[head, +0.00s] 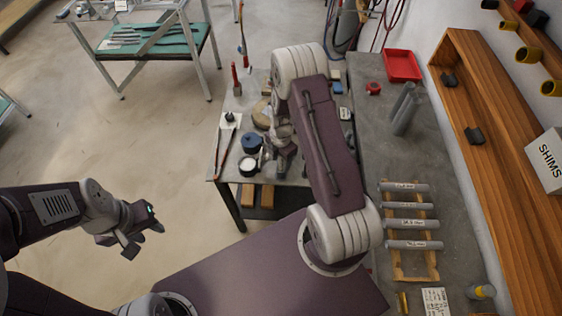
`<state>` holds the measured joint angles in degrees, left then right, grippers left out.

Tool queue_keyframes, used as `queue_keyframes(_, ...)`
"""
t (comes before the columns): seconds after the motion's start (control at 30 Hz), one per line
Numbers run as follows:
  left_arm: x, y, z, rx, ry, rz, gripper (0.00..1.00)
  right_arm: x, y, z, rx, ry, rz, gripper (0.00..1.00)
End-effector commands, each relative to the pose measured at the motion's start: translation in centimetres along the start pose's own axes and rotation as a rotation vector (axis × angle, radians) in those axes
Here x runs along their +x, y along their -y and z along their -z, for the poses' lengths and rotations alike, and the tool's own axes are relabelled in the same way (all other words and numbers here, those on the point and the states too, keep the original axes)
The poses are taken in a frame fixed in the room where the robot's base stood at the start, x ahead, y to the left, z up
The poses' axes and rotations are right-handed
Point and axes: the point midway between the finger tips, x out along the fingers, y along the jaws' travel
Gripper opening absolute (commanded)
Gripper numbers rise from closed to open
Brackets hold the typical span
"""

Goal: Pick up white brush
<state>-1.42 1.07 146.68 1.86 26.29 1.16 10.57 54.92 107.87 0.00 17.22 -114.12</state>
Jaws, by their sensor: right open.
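I cannot clearly make out a white brush. A white pot with a dark rim (248,166) stands near the front edge of the small table, and a dark blue pot (252,142) stands just behind it. My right gripper (283,165) is open, pointing down over the table to the right of these pots. Its fingertips are small and partly hidden by my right arm, which also covers part of the table. My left gripper (143,238) hangs over bare floor at the left, away from the table. Its jaw gap is unclear.
A red-handled tool (236,80) stands at the table's back left. Dark tongs (225,150) lie along its left side. A grey bench (368,130) at the right holds a red tray (402,65) and several grey tubes on a wooden rack (428,268).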

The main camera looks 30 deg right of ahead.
Motion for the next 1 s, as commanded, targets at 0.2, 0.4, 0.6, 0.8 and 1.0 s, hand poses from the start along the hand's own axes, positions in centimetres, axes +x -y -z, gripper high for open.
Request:
queue_keyframes(0.2, -0.2, 0.0, 0.0, 0.000, 0.000, 0.000, 0.36, 1.2, 0.0, 0.0, 0.001, 0.000, -0.001, 0.46)
queue_keyframes(0.4, -0.2, 0.0, 0.0, 0.000, 0.000, 0.000, 0.36, 1.2, 0.0, 0.0, 0.001, 0.000, 0.000, 0.21)
queue_keyframes(0.6, -0.2, 0.0, 0.0, 0.000, 0.000, 0.000, 0.36, 1.2, 0.0, 0.0, 0.001, 0.000, 0.000, 0.00)
queue_keyframes(0.8, -0.2, 0.0, 0.0, 0.000, 0.000, 0.000, 0.36, 1.0, 0.0, 0.0, 0.001, 0.000, -0.001, 0.00)
queue_keyframes(1.0, 0.5, 0.0, -0.1, 0.000, 0.000, 0.000, 0.36, -1.2, -0.1, -0.1, 0.001, 0.002, -0.004, 0.00)
